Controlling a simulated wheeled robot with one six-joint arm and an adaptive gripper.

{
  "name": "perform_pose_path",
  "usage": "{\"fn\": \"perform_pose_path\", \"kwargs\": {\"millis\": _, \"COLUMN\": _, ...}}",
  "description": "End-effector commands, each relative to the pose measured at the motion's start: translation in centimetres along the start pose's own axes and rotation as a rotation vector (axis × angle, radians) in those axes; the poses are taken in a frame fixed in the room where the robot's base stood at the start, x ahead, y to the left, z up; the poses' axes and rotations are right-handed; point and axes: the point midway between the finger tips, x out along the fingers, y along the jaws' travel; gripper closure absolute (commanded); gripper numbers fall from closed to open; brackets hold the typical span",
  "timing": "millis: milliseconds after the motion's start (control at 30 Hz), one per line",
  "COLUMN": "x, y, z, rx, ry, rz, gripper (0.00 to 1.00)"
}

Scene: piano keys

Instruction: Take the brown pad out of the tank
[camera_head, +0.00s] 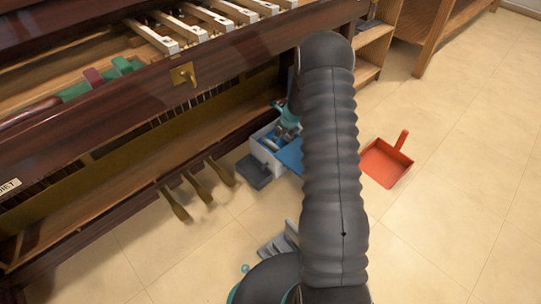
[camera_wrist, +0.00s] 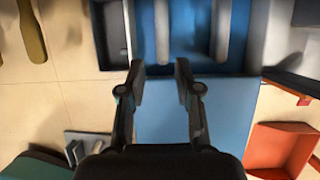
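A white-walled box with a blue inside (camera_head: 262,151), which may be the tank, stands on the floor by the piano. In the wrist view its blue interior (camera_wrist: 180,30) holds grey rod-like pieces (camera_wrist: 162,30). I cannot make out a brown pad in either view. My gripper (camera_wrist: 160,72) is open, its two dark fingers apart and nothing seen between them. It is over the near edge of the box, by a flat blue panel (camera_wrist: 190,110). In the head view my gripper (camera_head: 287,115) is partly hidden by my arm.
A dark grey tray (camera_head: 254,171) sits left of the box. A red dustpan (camera_head: 385,164) lies right on the tiled floor. The piano (camera_head: 110,105) rises at the left, with brass pedals (camera_head: 197,188) low down. Wooden shelving (camera_head: 372,48) stands behind.

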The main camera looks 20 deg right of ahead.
Motion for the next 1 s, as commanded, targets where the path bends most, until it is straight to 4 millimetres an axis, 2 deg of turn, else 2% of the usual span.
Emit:
{"fn": "perform_pose_path", "kwargs": {"millis": 33, "x": 1.3, "y": 0.1, "z": -0.1, "rx": -0.001, "ry": 0.001, "rz": 0.001, "gripper": 0.67}}
{"fn": "perform_pose_path", "kwargs": {"millis": 200, "x": 4.3, "y": 0.1, "z": -0.1, "rx": -0.003, "ry": 0.001, "rz": 0.001, "gripper": 0.67}}
{"fn": "perform_pose_path", "kwargs": {"millis": 567, "x": 6.9, "y": 0.0, "z": 0.3, "rx": -0.004, "ry": 0.000, "rz": 0.000, "gripper": 0.67}}
{"fn": "perform_pose_path", "kwargs": {"millis": 833, "x": 10.5, "y": -0.3, "z": 1.1, "rx": -0.003, "ry": 0.001, "rz": 0.001, "gripper": 0.67}}
{"fn": "perform_pose_path", "kwargs": {"millis": 1000, "x": 11.3, "y": -0.3, "z": 1.2, "rx": -0.003, "ry": 0.000, "rz": 0.000, "gripper": 0.67}}
